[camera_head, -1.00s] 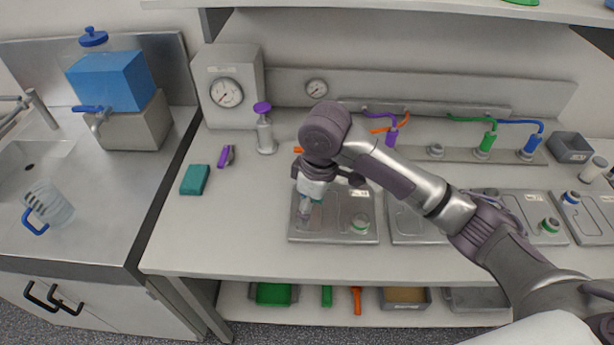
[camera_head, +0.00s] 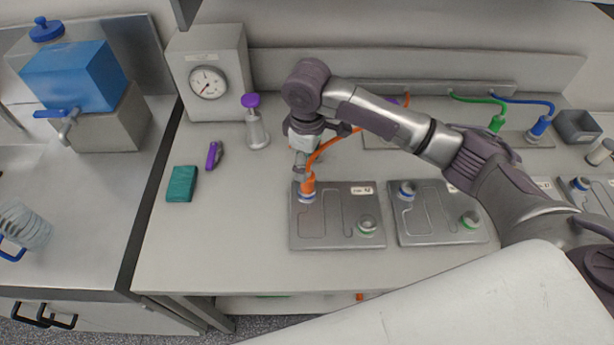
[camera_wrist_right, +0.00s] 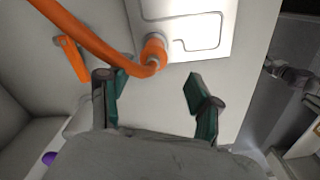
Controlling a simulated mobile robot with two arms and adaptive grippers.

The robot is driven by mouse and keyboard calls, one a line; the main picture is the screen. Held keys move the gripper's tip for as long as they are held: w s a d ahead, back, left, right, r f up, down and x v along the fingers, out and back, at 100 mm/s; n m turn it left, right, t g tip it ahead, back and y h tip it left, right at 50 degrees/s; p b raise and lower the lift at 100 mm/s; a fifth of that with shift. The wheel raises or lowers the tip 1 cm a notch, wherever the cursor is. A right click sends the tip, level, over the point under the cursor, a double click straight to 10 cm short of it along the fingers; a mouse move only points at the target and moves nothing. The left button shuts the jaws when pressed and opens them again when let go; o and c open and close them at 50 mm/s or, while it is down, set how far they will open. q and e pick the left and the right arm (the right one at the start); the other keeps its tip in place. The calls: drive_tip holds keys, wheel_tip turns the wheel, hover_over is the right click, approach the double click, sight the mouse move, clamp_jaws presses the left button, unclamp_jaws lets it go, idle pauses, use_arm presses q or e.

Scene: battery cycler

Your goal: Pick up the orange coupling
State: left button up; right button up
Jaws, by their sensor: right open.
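The orange coupling (camera_head: 308,184) stands on the blue-ringed fitting at the back left corner of the left metal plate (camera_head: 340,240), with an orange hose (camera_head: 335,143) running from it. In the right wrist view the coupling (camera_wrist_right: 154,52) lies beyond the gap between the fingertips, apart from them. My right gripper (camera_head: 300,168) is just above and behind the coupling in the head view. In the wrist view the gripper (camera_wrist_right: 155,92) has its two dark green fingers spread and empty. My left gripper is out of view.
A second orange piece (camera_wrist_right: 73,58) shows in the wrist view. A gauge box (camera_head: 208,75), a purple-topped bottle (camera_head: 256,125), a purple item (camera_head: 214,155) and a teal block (camera_head: 181,184) stand left. A second plate (camera_head: 440,225) is at right. The bench front is clear.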

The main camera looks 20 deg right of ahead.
sight(308, 180)
wheel_tip(308, 180, down, 2)
drive_tip(key=shift+w+f, duration=0.1)
drive_tip(key=shift+f, duration=0.05)
drive_tip(key=shift+w+f, duration=0.1)
drive_tip(key=shift+f, duration=0.15)
drive_tip(key=f+p, duration=0.1)
drive_tip(key=f, duration=0.1)
drive_tip(key=f+p, duration=0.1)
drive_tip(key=f, duration=0.1)
drive_tip(key=shift+w+d+f, duration=0.1)
drive_tip(key=shift+w+d, duration=0.05)
drive_tip(key=shift+d, duration=0.05)
drive_tip(key=shift+f, duration=0.5)
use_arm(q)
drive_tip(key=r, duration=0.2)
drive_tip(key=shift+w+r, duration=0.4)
use_arm(e)
clamp_jaws()
